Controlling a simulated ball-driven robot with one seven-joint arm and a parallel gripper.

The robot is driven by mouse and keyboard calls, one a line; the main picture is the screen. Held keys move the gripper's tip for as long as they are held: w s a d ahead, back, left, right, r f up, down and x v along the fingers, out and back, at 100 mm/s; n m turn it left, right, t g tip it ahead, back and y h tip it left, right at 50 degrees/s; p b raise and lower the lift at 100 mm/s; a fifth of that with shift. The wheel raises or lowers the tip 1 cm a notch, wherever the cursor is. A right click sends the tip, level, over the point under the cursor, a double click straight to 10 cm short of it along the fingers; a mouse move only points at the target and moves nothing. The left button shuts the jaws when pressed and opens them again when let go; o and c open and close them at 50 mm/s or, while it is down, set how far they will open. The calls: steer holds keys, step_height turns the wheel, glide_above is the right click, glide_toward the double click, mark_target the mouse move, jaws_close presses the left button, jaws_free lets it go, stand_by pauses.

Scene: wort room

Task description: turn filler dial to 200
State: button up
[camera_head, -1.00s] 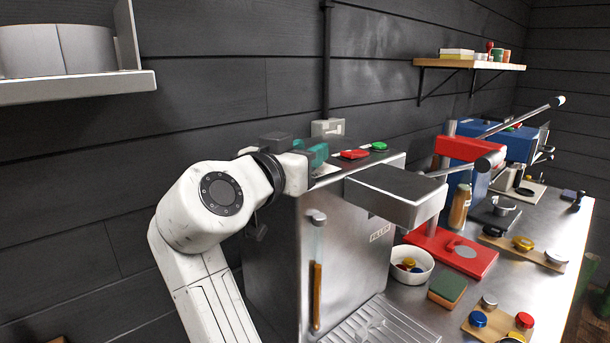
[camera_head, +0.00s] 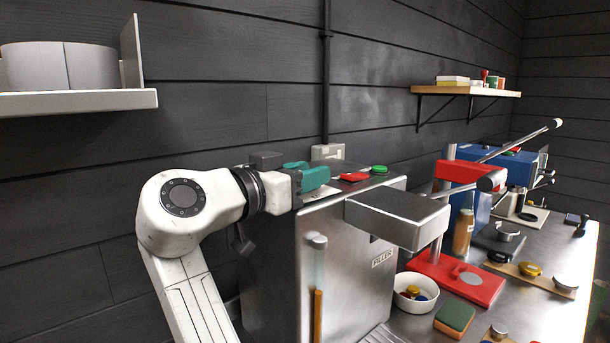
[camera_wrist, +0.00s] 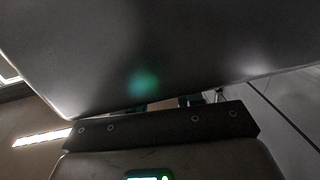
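The filler (camera_head: 345,262) is a steel box with a FILLER label (camera_head: 382,258) and a grey overhanging head (camera_head: 398,215). On its top are a red button (camera_head: 353,177), a green button (camera_head: 379,170) and a pale plate (camera_head: 318,193). I cannot make out the dial; my gripper covers that part of the top. My gripper (camera_head: 312,176), with teal fingers, is at the top's left rear, over or beside the pale plate. Whether it touches anything is unclear. The wrist view shows a broad grey surface (camera_wrist: 150,50) close by, with a blurred green glow, and no clear fingertips.
A grey wall box (camera_head: 327,152) is behind the filler. A sight tube (camera_head: 317,270) stands on its front. To the right are a red press (camera_head: 460,280), a bowl of caps (camera_head: 415,305), a sponge (camera_head: 454,319) and a bottle (camera_head: 463,232). A shelf (camera_head: 75,103) hangs upper left.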

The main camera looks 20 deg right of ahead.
steer(key=o, duration=0.4)
steer(key=shift+r, duration=0.1)
steer(key=shift+c, duration=0.2)
steer(key=b+v, duration=0.2)
steer(key=v, duration=0.8)
steer(key=shift+s+a, duration=0.2)
steer(key=shift+a, duration=0.15)
